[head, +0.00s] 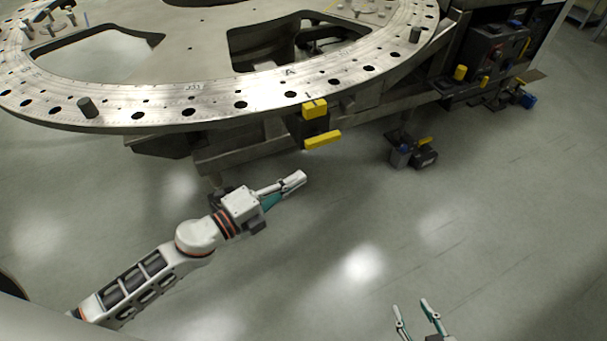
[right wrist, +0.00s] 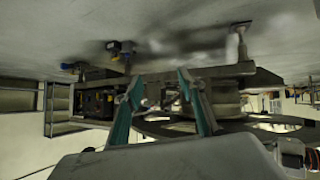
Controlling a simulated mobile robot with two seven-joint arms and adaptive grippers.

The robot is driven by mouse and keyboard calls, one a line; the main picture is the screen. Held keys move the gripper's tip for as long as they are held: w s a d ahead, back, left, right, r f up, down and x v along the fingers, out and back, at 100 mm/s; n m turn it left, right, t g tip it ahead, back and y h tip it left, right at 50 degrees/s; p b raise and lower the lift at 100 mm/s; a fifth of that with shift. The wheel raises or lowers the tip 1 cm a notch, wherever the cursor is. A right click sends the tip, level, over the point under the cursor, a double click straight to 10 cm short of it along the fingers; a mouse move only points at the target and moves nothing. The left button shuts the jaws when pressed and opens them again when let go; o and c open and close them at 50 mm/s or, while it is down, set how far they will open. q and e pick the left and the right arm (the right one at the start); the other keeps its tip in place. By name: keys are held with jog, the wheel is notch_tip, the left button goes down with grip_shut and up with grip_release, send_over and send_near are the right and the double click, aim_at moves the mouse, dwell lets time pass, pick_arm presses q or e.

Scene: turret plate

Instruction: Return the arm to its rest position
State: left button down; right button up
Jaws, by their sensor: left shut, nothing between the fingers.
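My left gripper (head: 291,184) is shut and empty at the end of the white left arm, in the middle of the head view. It is in front of and below the near rim of the round metal turret plate (head: 215,112), apart from it. My right gripper (head: 414,306) shows at the bottom edge of the head view, with its two fingers spread apart and nothing between them. In the right wrist view its teal fingers (right wrist: 158,100) also stand apart; the turret structure is seen upside down beyond them.
A yellow block (head: 314,108) and a yellow bar (head: 322,140) sit at the plate's front rim. A dark box unit (head: 493,52) is mounted at right. A dark foot unit (head: 414,154) stands on the floor. The floor (head: 480,240) in front is clear.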

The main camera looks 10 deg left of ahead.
dwell(0.5)
pick_arm(q)
jog(key=s+a+f+n+g+y+p, duration=0.1)
jog(key=s+a+f+n+y, duration=0.3)
jog(key=s+f+n, duration=0.4)
jog(key=s+a+f+n+g+y+p, duration=0.2)
jog(key=s+a+f+n+y+p, duration=0.2)
jog(key=s+f+n, duration=0.3)
jog(key=s+a+n+y, duration=0.1)
jog(key=s+n, duration=0.4)
jog(key=n, duration=0.1)
jog(key=shift+f+n, duration=0.4)
pick_arm(e)
jog(key=r, duration=0.2)
jog(key=s+a+r, duration=0.1)
jog(key=shift+r, duration=0.2)
jog(key=shift+w+r, duration=0.25)
jog(key=shift+r, duration=0.05)
